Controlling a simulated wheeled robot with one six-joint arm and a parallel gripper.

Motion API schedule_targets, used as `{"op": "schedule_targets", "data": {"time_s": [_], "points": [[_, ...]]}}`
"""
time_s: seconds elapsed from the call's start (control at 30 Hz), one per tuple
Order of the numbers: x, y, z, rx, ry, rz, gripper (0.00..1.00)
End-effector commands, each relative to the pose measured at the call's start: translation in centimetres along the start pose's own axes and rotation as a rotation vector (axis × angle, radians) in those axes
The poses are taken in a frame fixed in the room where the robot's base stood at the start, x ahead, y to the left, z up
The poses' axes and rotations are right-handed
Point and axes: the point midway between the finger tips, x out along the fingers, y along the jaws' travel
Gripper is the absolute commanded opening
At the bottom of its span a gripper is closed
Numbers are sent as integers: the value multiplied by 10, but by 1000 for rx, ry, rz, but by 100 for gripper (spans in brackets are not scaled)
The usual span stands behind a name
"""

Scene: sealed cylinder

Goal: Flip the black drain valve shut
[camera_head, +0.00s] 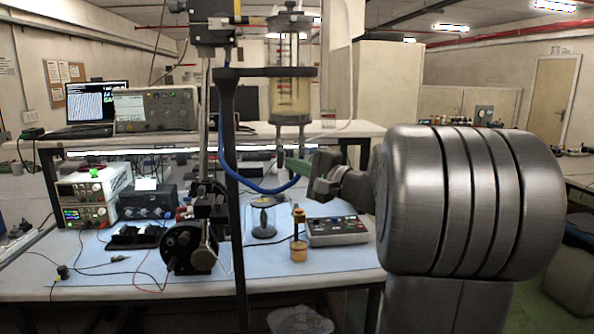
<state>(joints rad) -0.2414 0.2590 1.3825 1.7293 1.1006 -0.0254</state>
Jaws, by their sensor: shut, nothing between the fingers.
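Thin stems run down from the fitting. The black drain valve is too small and dark to pick out for certain; the lower end of the left stem (281,150) is partly lost behind my gripper. My gripper (308,172) reaches in from the right below the cylinder, shut and empty. A small green piece shows at its tip, close to the stem; whether they touch I cannot tell.
A blue hose (232,165) loops down left of the gripper. A dark upright post (233,200) stands in front of it. On the blue-topped bench are a glass jar (264,217), a control box (337,231) and a black motor-like unit (188,248).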

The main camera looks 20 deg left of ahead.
Motion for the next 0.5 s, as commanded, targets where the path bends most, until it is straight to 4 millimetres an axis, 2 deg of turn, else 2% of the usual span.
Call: {"op": "schedule_targets", "data": {"time_s": [0.5], "points": [[8, 22, 8, 226, -4, -229, 0]]}}
